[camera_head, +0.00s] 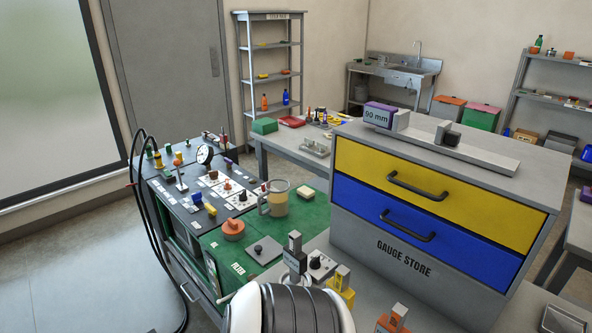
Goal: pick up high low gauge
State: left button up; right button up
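I cannot tell for certain which thing is the high low gauge. On top of the gauge store cabinet (420,272), a purple block marked "90 mm" (379,114) stands at the left end of a long grey bar (470,152). The bar carries a grey upright and a dark block (448,134). In front of the cabinet stand small grey-topped blocks: a grey one (294,255), a yellow one (341,287) and an orange one (394,320) cut by the bottom edge.
The cabinet has a yellow drawer (430,190) and a blue drawer (423,234), both shut. At left, a dark control panel (185,205) with knobs and a dial adjoins a green mat (262,235) bearing a clear mug (275,198).

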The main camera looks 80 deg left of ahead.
aim_at(339, 284)
jog(key=l+u, duration=0.15)
jog(key=u, duration=0.3)
jog(key=k+l+u, duration=0.1)
jog(key=u, duration=0.35)
jog(key=k+l+u, duration=0.1)
jog(key=u, duration=0.8)
jog(key=k+u, duration=0.15)
jog(key=u, duration=0.3)
